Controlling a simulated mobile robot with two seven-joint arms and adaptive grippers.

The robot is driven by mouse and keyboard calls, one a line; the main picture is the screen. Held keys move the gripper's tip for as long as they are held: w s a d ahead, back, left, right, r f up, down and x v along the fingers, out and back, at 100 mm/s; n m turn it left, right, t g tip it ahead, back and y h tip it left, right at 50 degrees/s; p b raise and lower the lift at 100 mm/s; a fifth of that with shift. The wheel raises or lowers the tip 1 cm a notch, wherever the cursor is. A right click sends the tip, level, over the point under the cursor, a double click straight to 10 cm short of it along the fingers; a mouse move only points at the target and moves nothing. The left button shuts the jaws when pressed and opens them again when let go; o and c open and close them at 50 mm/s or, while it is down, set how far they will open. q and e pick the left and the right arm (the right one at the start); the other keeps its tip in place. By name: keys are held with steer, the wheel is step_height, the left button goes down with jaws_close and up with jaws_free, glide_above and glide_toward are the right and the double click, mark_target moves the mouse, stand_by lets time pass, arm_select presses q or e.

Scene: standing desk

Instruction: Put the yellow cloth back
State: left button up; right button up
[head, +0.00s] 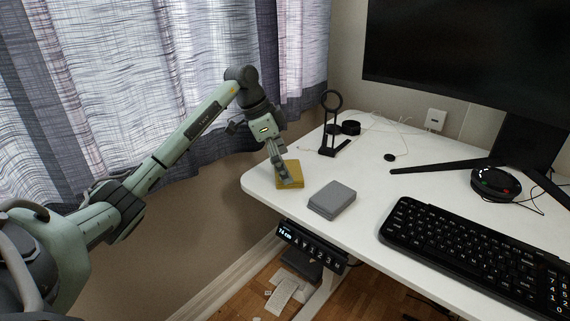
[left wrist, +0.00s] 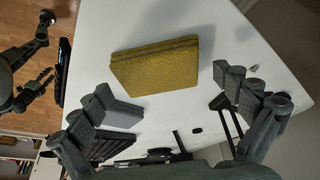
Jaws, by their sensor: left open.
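The yellow cloth (head: 289,172) is a folded block lying on the white desk near its left corner. In the left wrist view the yellow cloth (left wrist: 156,68) lies ahead of the fingertips, between their lines and apart from both. My left gripper (head: 285,180) is at the cloth in the head view and hides part of it; its fingers are spread wide in the left wrist view (left wrist: 163,90), with nothing between them. A grey folded cloth (head: 332,199) lies to the right of the yellow one. My right gripper is not in the head view.
The white desk (head: 370,178) has free room behind the grey cloth. A black ring stand (head: 331,125) stands behind the yellow cloth. A keyboard (head: 470,245), a monitor (head: 470,50) and a round black device (head: 495,182) are to the right. A height control panel (head: 312,245) hangs under the front edge.

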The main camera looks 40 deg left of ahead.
arm_select(q)
steer(key=v, duration=1.2)
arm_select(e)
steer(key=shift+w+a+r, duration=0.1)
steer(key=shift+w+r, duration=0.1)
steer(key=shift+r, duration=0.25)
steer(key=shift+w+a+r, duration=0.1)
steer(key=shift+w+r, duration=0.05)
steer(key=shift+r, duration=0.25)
arm_select(q)
steer(key=shift+d+f, duration=0.1)
glide_above(294, 168)
steer(key=s+a, duration=0.3)
steer(key=f, duration=0.7)
steer(key=shift+w+d+f, duration=0.1)
steer(key=shift+d+f, duration=0.05)
steer(key=shift+d, duration=0.05)
steer(key=x, duration=0.3)
steer(key=shift+w+d+f, duration=0.1)
steer(key=shift+w+f, duration=0.1)
steer(key=shift+w, duration=0.05)
step_height(294, 168, up, 3)
steer(key=shift+r, duration=0.2)
steer(key=shift+s+r, duration=0.2)
steer(key=shift+s, duration=0.05)
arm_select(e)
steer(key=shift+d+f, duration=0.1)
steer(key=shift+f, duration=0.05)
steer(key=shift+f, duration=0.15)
